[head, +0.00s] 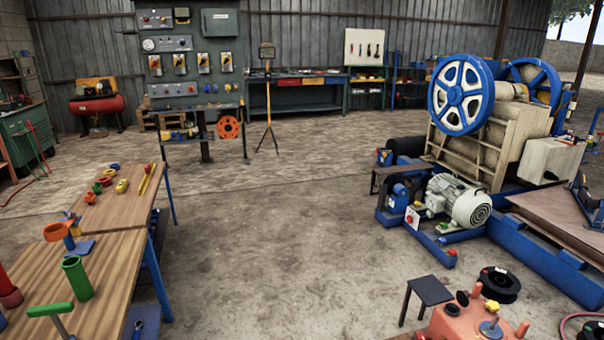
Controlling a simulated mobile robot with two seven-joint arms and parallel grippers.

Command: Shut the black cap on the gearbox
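An orange-red housing (458,326), which looks like the gearbox, stands at the bottom edge of the head view, right of centre, and is partly cut off. A small dark round piece (463,298) on its top looks like the black cap. I cannot tell whether it is open or shut. Another dark piece sits just beside it, and a yellow-topped fitting and a bluish disc are to the right. Neither of my grippers is in view.
A small dark stool (430,291) stands just left of the housing, and a black reel (499,284) lies behind it. The blue-wheeled crusher (462,94) and grey motor (459,200) are beyond. Wooden tables (110,255) are at left. The middle floor is clear.

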